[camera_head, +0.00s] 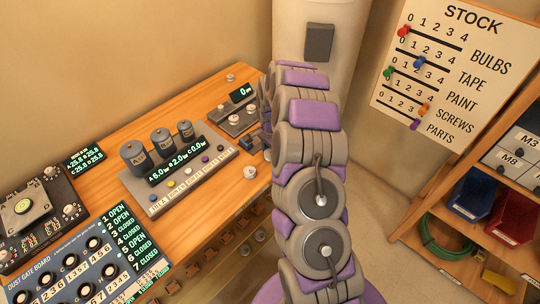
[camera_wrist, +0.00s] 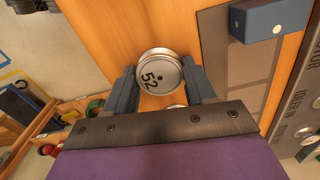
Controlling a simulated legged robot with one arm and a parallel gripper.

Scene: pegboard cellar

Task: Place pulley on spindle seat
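A pale metal disc marked 52 (camera_wrist: 160,76), which looks like the pulley, sits between the tips of my gripper (camera_wrist: 160,66) in the wrist view. The two grey fingers are at its left and right sides and appear to touch it. Orange wood shows behind it. In the head view my gripper (camera_head: 259,139) is over the right side of the bench, partly hidden by my arm; the pulley in it cannot be made out there. A small unit with a green display (camera_head: 241,93) stands just beyond it. I cannot tell which part is the spindle seat.
A grey panel with several dark cylinders (camera_head: 137,158) and buttons lies left of my gripper on the wooden bench (camera_head: 190,104). A pale round piece (camera_head: 249,171) is near the front edge. In the wrist view a blue block (camera_wrist: 271,18) is upper right, and another round piece (camera_wrist: 176,106) is half hidden.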

